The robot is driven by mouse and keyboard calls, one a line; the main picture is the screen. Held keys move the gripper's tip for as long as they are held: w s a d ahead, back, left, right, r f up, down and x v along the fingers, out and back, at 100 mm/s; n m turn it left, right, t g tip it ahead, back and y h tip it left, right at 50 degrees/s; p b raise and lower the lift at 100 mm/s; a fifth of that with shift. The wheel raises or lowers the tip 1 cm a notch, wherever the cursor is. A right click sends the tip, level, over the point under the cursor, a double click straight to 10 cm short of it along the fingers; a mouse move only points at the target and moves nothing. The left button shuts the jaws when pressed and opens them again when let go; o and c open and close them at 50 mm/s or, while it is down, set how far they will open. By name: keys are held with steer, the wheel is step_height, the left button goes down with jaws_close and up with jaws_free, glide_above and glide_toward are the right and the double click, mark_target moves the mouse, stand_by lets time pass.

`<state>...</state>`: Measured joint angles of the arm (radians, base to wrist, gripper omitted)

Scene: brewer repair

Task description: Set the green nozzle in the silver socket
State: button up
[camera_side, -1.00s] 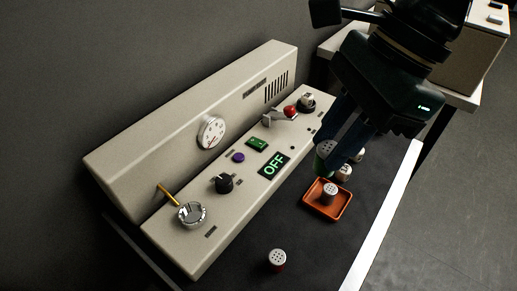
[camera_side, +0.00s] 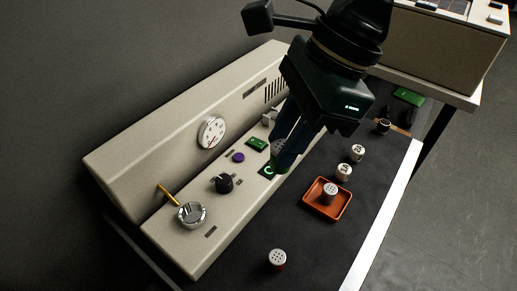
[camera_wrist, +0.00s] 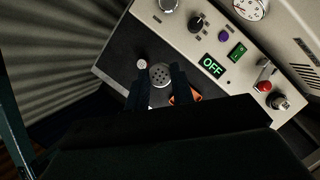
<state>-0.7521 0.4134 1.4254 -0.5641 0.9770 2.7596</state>
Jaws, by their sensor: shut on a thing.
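My gripper (camera_side: 282,158) is shut on the green nozzle, holding it above the panel near the lit display in the side view. The fingers hide most of the nozzle there. In the wrist view the grey perforated top of the green nozzle (camera_wrist: 160,74) shows between the two fingers. The silver socket (camera_side: 191,214) is a shiny round ring at the near left end of the brewer's panel. It also shows at the top edge of the wrist view (camera_wrist: 168,4). The held nozzle is well apart from the socket, to its right in the side view.
An orange tray (camera_side: 311,207) holds a nozzle (camera_side: 330,190). Another nozzle (camera_side: 277,259) stands on the dark mat at the front. Two white-topped parts (camera_side: 358,152) stand behind the tray. A black knob (camera_side: 223,183) and a yellow rod (camera_side: 168,194) stand up near the socket.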

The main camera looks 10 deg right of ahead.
steer(key=w+a+f, duration=0.1)
steer(key=a+f, duration=0.2)
steer(key=a, duration=0.4)
steer(key=w+a+f, duration=0.1)
steer(key=a+f, duration=0.3)
steer(key=a, duration=0.3)
steer(key=shift+a+f, duration=0.15)
steer(key=shift+f, duration=0.15)
steer(key=shift+w+f, duration=0.1)
steer(key=shift+f, duration=0.1)
steer(key=shift+f, duration=1.95)
steer(key=shift+f, duration=1.2)
stand_by(1.4)
steer(key=o, duration=1.1)
steer(key=shift+c, duration=0.2)
steer(key=shift+o, duration=0.4)
steer(key=o, duration=0.3)
